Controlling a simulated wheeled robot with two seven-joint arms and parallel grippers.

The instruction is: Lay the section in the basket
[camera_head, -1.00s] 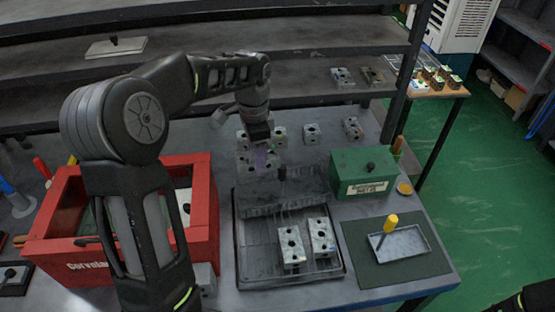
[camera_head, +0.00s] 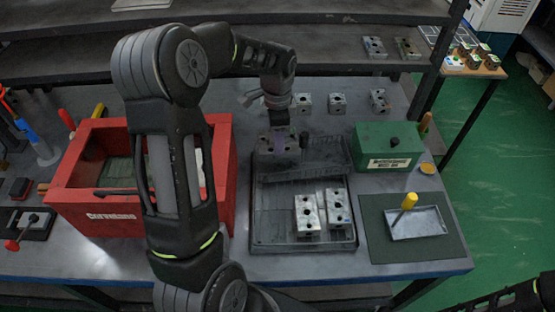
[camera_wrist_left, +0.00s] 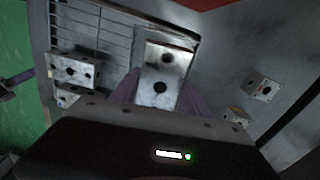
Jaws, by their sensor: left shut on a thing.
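My left gripper (camera_head: 279,132) is shut on a grey metal valve section (camera_head: 266,146), behind the back-left end of the basket in the head view. In the left wrist view, the held section (camera_wrist_left: 163,72) sits between the purple fingers, with round holes in its face. The dark wire basket (camera_head: 272,215) stands on the bench, with two upright sections (camera_head: 307,215) in its right part. Its left part is bare. The basket's wire grid (camera_wrist_left: 105,28) shows left of the held section in the wrist view.
A red box (camera_head: 97,215) stands left of the basket. A green box (camera_head: 388,150) and a dark mat with a small tray (camera_head: 418,224) are at the right. Loose sections (camera_head: 337,103) stand in a row behind, below a shelf. A tilted dark wire panel (camera_head: 318,160) rises at the basket's back.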

